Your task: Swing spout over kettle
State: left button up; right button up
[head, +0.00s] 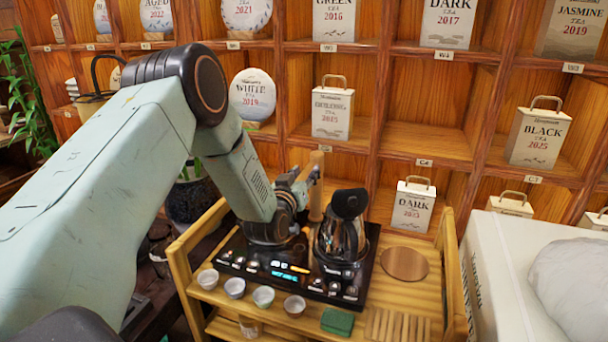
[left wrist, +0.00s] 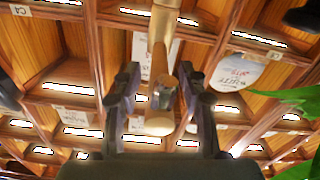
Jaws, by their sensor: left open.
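The spout (head: 316,186) is a tan upright post with a knob-like top, at the back of the black tea stove (head: 263,262). The glass kettle (head: 340,244) with a dark lid and handle stands on the stove's right side, in front of the spout. My left gripper (head: 303,180) is open, just left of the spout in the head view. In the left wrist view the spout (left wrist: 160,100) appears between the open fingers (left wrist: 158,88). Whether they touch it I cannot tell. My right gripper is not in view.
Several small cups (head: 235,287) line the front of the wooden tea cart (head: 415,300). A green block (head: 337,321) and a round wooden coaster (head: 404,263) lie there too. Shelves with tea tins (head: 333,112) rise behind. A plant (left wrist: 297,110) is at the wrist view's right.

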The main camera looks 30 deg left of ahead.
pick_arm(q)
jog(key=shift+w+d+f, duration=0.1)
jog(key=shift+w, duration=0.1)
jog(key=shift+c, duration=0.6)
jog(key=shift+s, duration=0.2)
jog(key=c, duration=0.4)
grip_shut()
